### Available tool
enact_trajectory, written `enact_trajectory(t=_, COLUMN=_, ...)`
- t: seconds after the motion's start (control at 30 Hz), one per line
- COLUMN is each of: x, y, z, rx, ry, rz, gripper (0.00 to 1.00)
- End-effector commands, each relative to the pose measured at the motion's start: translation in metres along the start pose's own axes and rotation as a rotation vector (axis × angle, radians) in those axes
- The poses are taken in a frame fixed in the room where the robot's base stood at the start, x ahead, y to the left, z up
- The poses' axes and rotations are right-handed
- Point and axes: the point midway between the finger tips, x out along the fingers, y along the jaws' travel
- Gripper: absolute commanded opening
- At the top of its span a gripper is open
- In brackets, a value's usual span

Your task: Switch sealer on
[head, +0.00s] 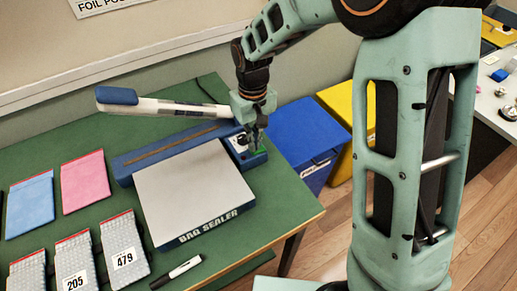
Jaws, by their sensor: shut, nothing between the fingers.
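The bag sealer stands on the green table in the head view, with a blue base (124,168), a light grey front plate (192,190) lettered "BAG SEALER" and a white lever arm (165,108) with a blue handle, raised at the left. My gripper (258,143) is shut and empty at the right end of the sealer's base, by its small control panel (236,147). The fingertips are small and dark here, and I cannot tell whether they touch the panel. Any switch there is too small or hidden to make out.
Blue (29,205) and pink (85,181) pouches, grey padded bags numbered 205 (75,260) and 479 (124,245), and a marker (176,271) lie on the table. Blue (304,135) and yellow (345,115) bins stand beyond its right edge. A white table (490,100) is far right.

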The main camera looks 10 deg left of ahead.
Motion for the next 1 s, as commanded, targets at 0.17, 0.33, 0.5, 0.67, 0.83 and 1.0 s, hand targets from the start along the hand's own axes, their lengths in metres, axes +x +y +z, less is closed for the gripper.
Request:
enact_trajectory(t=0.17, x=0.004, y=0.000, z=0.000, rx=0.000, ry=0.000, rz=0.000, gripper=0.00)
enact_trajectory(t=0.33, x=0.006, y=0.000, z=0.000, rx=0.000, ry=-0.001, rz=0.000, gripper=0.00)
enact_trajectory(t=0.5, x=0.009, y=0.000, z=0.000, rx=0.000, ry=-0.001, rz=0.000, gripper=0.00)
enact_trajectory(t=0.67, x=0.011, y=0.000, z=0.000, rx=0.000, ry=-0.001, rz=0.000, gripper=0.00)
enact_trajectory(t=0.83, x=0.014, y=0.000, z=0.000, rx=0.000, ry=-0.001, rz=0.000, gripper=0.00)
enact_trajectory(t=1.0, x=0.014, y=0.000, z=0.000, rx=0.000, ry=-0.001, rz=0.000, gripper=0.00)
